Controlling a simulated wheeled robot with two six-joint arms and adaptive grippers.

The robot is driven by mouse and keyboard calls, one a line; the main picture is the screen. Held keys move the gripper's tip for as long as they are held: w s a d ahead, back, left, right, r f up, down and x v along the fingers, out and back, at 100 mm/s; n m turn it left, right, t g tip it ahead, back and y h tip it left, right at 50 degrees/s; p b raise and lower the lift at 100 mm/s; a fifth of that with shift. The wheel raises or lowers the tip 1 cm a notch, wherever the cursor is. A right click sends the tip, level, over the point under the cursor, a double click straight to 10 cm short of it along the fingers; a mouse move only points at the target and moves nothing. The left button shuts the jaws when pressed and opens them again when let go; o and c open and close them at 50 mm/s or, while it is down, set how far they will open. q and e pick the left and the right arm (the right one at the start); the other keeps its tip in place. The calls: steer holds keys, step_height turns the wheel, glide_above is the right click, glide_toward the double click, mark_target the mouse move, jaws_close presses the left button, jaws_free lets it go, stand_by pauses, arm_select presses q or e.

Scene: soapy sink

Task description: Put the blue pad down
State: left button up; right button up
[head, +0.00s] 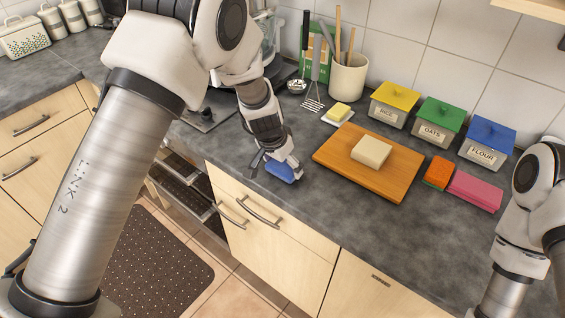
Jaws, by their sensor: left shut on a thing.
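The blue pad (279,171) is between the fingers of my left gripper (277,167), at the front edge of the dark grey counter. The gripper is shut on it and points down. I cannot tell whether the pad touches the counter. Part of the pad is hidden by the fingers. My right arm shows at the right edge, but its gripper is not in view.
A wooden board (335,161) with a cream block (371,151) lies right of the left gripper. A sponge (438,173) and pink block (474,191) lie further right. Behind are a yellow block (340,112), utensil crock (347,78) and lidded tins (436,122). The front-middle counter is clear.

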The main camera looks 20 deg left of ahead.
arm_select(q)
steer(key=o, duration=0.6)
steer(key=shift+f, duration=0.15)
steer(key=v, duration=1.2)
steer(key=s+a+f+n+g+y, duration=0.1)
steer(key=s+a+f, duration=0.2)
steer(key=s+f, duration=0.6)
steer(key=s+a+f+n+g+y, duration=0.1)
steer(key=s+a+f, duration=0.3)
steer(key=f, duration=0.9)
steer(key=s+f+n, duration=0.1)
steer(key=s+f, duration=0.3)
steer(key=s, duration=0.5)
steer(key=s+d+f+n+g, duration=0.1)
steer(key=s+f, duration=0.3)
steer(key=s, duration=0.5)
steer(key=shift+s+f+h+b, duration=0.2)
steer(key=shift+s+h+b, duration=0.1)
steer(key=shift+s+h, duration=0.1)
steer(key=shift+w, duration=0.1)
